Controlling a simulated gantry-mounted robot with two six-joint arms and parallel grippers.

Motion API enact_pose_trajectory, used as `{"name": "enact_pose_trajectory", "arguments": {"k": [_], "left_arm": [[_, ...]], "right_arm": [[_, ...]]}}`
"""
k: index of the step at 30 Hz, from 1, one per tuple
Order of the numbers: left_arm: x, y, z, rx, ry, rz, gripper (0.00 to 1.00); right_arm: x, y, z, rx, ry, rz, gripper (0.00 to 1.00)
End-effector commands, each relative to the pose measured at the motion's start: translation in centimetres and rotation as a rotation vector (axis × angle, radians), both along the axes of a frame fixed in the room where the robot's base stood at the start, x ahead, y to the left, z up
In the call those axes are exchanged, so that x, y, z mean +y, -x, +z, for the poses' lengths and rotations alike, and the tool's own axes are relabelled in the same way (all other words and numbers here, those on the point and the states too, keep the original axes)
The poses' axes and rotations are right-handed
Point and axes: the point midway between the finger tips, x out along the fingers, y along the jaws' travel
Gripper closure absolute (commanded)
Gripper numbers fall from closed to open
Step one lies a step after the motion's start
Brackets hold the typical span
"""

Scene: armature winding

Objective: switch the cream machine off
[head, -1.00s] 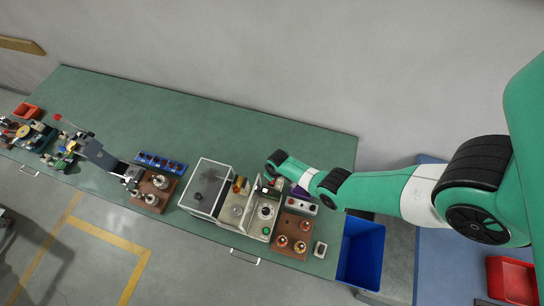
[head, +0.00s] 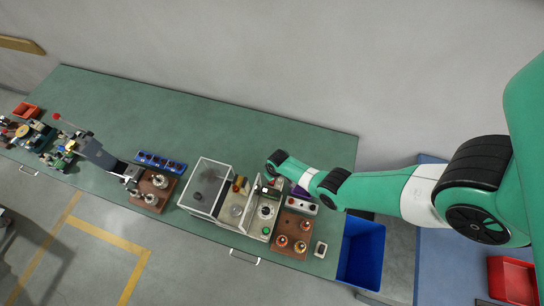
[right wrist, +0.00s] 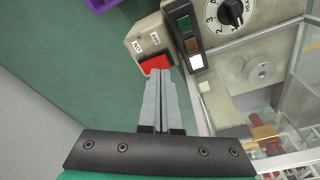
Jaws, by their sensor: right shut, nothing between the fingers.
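The cream machine (head: 264,216) stands on the green bench, with a round dial on its face. In the right wrist view its cream body (right wrist: 256,12) carries the black dial (right wrist: 231,12) and a strip of green, amber and white lamps (right wrist: 186,35). The white lamp looks brightest. Beside the strip, a cream switch box with two small labels bears a red rocker switch (right wrist: 155,64). My right gripper (right wrist: 160,74) is shut and empty, its fingertips at the red rocker and partly covering it. I cannot tell whether they touch. My left gripper is not in view.
A clear-covered box (head: 207,187) stands left of the cream machine. A brown tray (head: 302,226) with copper-coloured parts lies to its right. A blue bin (head: 361,252) stands past the bench's right end. The back of the bench (head: 200,115) is clear.

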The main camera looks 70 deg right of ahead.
Motion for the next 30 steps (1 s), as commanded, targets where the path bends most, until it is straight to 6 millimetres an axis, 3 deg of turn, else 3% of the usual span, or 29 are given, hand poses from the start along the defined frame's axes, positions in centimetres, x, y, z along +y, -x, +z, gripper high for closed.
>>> {"name": "enact_pose_trajectory", "arguments": {"k": [30], "left_arm": [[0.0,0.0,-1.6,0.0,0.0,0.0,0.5]], "right_arm": [[0.0,0.0,-1.6,0.0,0.0,0.0,1.0]]}}
